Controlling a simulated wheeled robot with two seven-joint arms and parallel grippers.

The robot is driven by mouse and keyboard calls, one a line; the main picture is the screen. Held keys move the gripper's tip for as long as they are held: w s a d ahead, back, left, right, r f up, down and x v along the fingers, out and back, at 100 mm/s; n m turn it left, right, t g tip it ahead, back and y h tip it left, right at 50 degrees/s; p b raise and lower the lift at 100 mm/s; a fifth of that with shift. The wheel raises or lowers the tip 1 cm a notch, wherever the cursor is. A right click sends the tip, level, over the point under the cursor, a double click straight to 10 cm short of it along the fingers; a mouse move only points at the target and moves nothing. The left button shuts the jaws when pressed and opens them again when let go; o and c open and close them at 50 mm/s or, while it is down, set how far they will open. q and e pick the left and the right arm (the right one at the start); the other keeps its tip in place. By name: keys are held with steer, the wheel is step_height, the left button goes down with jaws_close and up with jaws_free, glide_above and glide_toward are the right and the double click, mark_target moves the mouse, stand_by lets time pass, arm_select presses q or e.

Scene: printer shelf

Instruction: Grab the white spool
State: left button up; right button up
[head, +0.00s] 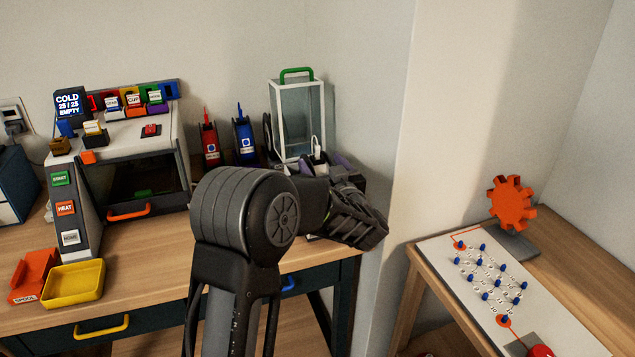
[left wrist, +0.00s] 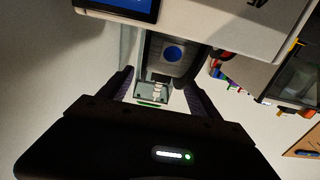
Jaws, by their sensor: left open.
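I cannot make out a full white spool. In the head view a small white upright piece (head: 316,147) shows at the base of the glass case, and it may be part of the white spool. My left gripper (head: 328,166) is open around or right beside this piece, its purple finger pads showing there. In the left wrist view the open fingers (left wrist: 160,96) stand either side of a pale grey-white piece (left wrist: 153,88), below a dark holder (left wrist: 150,60) with a blue dot. Contact cannot be told. My arm hides much of this spot. My right gripper is not in view.
A red holder (head: 209,140) and a blue holder (head: 244,137) stand left of the glass case (head: 300,110). The printer (head: 130,150) is further left, with a yellow tray (head: 74,284) in front. A wall corner (head: 395,150) is close on my gripper's right.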

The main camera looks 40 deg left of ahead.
mark_target(319, 160)
arm_select(q)
steer(key=x, duration=0.3)
steer(key=shift+w+a, duration=0.1)
steer(key=shift+a, duration=0.05)
steer(key=shift+c, duration=0.5)
jaws_close()
stand_by(0.6)
steer(key=shift+r, duration=0.1)
